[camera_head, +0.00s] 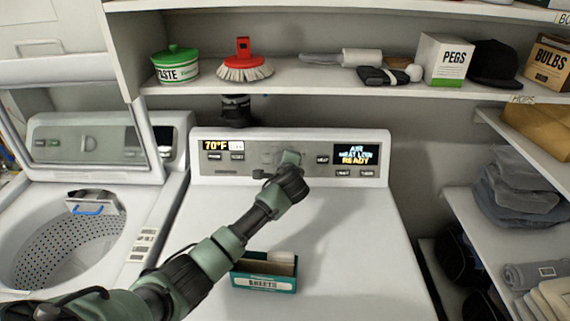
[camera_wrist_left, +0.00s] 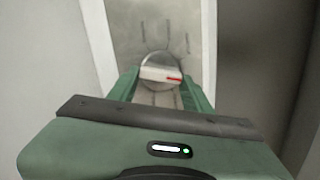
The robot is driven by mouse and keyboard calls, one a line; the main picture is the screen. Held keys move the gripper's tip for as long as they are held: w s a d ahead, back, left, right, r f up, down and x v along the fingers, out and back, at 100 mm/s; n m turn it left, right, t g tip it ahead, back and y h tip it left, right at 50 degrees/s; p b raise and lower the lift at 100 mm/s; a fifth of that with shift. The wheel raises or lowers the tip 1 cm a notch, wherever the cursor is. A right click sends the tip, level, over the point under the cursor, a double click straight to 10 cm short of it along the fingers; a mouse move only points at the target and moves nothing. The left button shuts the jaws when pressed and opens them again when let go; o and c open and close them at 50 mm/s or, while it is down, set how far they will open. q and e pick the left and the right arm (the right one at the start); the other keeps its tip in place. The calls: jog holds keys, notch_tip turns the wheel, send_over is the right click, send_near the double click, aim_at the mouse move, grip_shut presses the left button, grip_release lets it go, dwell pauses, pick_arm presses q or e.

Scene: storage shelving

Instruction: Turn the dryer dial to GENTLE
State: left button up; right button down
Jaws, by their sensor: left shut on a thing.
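The dryer (camera_head: 340,225) is white, with a grey control panel (camera_head: 310,150) along its back. My left arm reaches across the dryer top, and my left gripper (camera_head: 290,158) is at the middle of this panel, where it hides most of the dial. In the left wrist view the dial (camera_wrist_left: 160,72) is a round silver knob with a pale bar across it and a red mark towards the right. The green fingers lie on either side of it, shut on it. The marks around the dial are too blurred to read. My right gripper is not in view.
A teal box labelled SHEETS (camera_head: 264,284) sits on the dryer top near my forearm. A washer (camera_head: 160,215) with its lid open stands at the left. A shelf (camera_head: 300,85) with a green tub and a red brush runs above the panel. Displays read 70°F and READY.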

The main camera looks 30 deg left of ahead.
pick_arm(q)
jog(key=n, duration=0.3)
jog(key=shift+n, duration=0.4)
jog(key=shift+r+n, duration=0.1)
jog(key=shift+n, duration=1.7)
jog(key=o, duration=1.4)
jog(key=shift+c, duration=0.2)
jog(key=shift+r+b, duration=0.1)
jog(key=shift+b, duration=0.2)
